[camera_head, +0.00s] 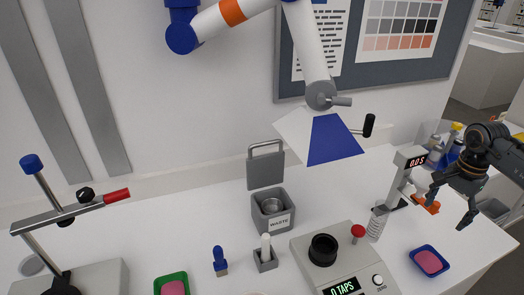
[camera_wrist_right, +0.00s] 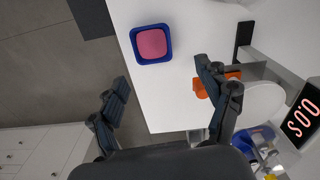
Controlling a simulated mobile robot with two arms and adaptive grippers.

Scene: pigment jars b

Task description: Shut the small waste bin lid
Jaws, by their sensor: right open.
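The small grey waste bin (camera_head: 272,212) stands on the white table in the head view, with a "WASTE" label on its front. Its lid (camera_head: 266,168) stands upright at the back, open, with a grey handle loop on its top edge. Something round and grey sits inside the bin. My right gripper (camera_head: 447,207) is open and empty at the right side of the table, well to the right of the bin. In the right wrist view its two fingers (camera_wrist_right: 165,95) are spread apart with nothing between them. My left gripper does not show.
A tapping machine (camera_head: 345,265) stands front right of the bin. A digital gauge stand (camera_head: 410,160) stands between bin and right gripper. A blue tray with pink powder (camera_head: 430,262) lies at right, also in the wrist view (camera_wrist_right: 151,44). A small grey holder (camera_head: 265,261) stands before the bin.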

